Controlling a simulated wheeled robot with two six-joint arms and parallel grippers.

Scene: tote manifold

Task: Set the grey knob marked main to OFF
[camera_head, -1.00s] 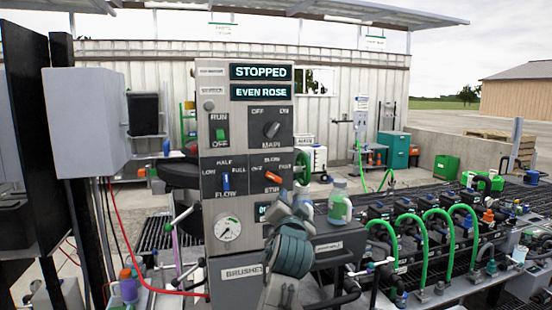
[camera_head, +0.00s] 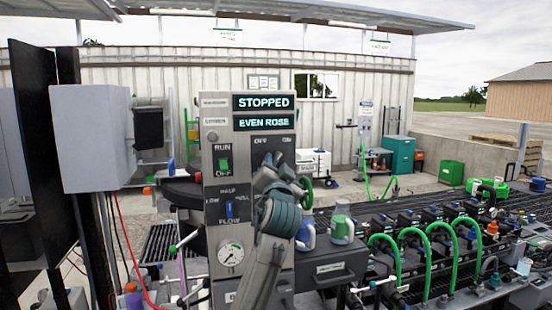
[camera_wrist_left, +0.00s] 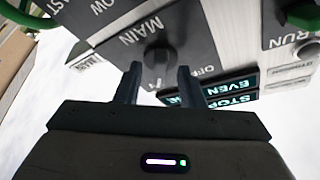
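The dark grey knob (camera_wrist_left: 157,56) marked MAIN sits on its dark plate in the left wrist view, which shows the panel upside down. OFF is partly readable beside it. Its exact pointing is hard to tell. My left gripper (camera_wrist_left: 158,78) is open, with its two fingertips at either side of the knob's near end; I cannot tell whether they touch it. In the head view my left gripper (camera_head: 273,160) covers the knob and most of the MAIN label on the control panel (camera_head: 214,262). My right gripper is not in view.
The displays (camera_head: 263,103) read STOPPED and EVEN ROSE. A green RUN switch (camera_head: 223,164) and a blue FLOW lever (camera_head: 229,209) are left of my arm. A grey box (camera_head: 92,138) is at left.

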